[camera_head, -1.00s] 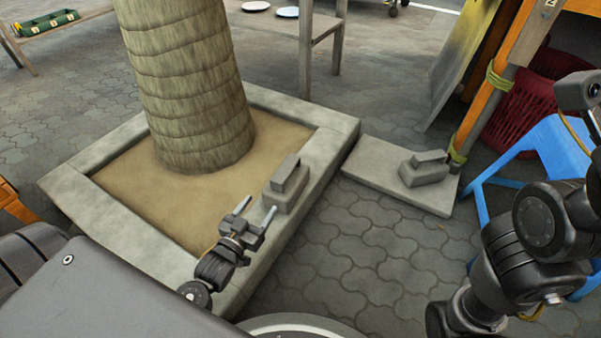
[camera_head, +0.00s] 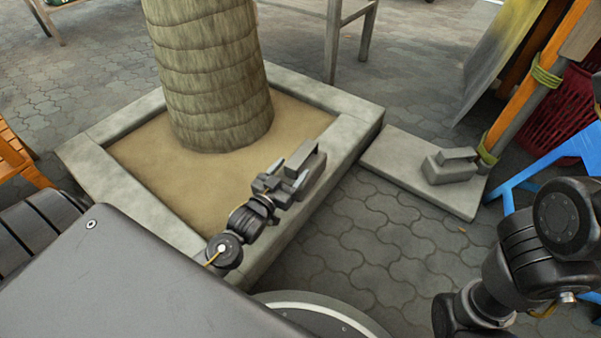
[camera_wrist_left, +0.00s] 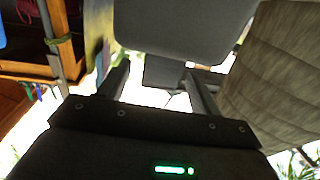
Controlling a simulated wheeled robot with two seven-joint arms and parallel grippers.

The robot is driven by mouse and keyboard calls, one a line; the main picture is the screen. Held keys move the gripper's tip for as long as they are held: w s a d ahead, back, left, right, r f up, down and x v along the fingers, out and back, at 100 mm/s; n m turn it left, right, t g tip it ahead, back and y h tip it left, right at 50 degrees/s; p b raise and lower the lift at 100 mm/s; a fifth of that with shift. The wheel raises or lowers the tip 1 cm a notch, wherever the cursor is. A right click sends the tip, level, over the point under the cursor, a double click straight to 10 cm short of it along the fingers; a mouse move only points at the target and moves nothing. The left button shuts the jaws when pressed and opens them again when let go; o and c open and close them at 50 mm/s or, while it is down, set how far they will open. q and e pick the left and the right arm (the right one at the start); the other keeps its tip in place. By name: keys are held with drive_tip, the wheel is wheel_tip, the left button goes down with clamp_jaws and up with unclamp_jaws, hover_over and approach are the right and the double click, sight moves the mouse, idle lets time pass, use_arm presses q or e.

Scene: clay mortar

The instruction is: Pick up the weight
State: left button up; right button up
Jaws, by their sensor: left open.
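A grey weight (camera_head: 312,168), a block with a raised grip on top, sits on the right rim of the stone planter (camera_head: 350,150). My left gripper (camera_head: 291,173) is open at the near side of this weight, its fingers overlapping it in the head view. In the left wrist view, the grey surface of the weight (camera_wrist_left: 175,35) fills the upper middle, just beyond the open fingers (camera_wrist_left: 158,88). Whether they touch it I cannot tell. A second similar grey weight (camera_head: 452,166) rests on a flat stone slab (camera_head: 405,168) to the right. My right gripper is not shown.
A thick tree trunk (camera_head: 210,80) stands in the planter's sand. A blue stool (camera_head: 545,170), a red basket (camera_head: 565,115) and an orange post (camera_head: 530,85) crowd the right side. Paving (camera_head: 365,235) is clear between planter and right arm.

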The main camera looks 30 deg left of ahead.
sight(299, 157)
use_arm(q)
drive_tip(key=w+b, duration=0.4)
drive_tip(key=shift+w, duration=0.1)
drive_tip(key=shift+w+r, duration=0.15)
drive_tip(key=shift+w, duration=0.3)
drive_tip(key=shift+d+r, duration=0.1)
drive_tip(key=shift+c, duration=0.8)
drive_tip(key=c, duration=1.2)
clamp_jaws()
drive_tip(key=shift+r, duration=0.3)
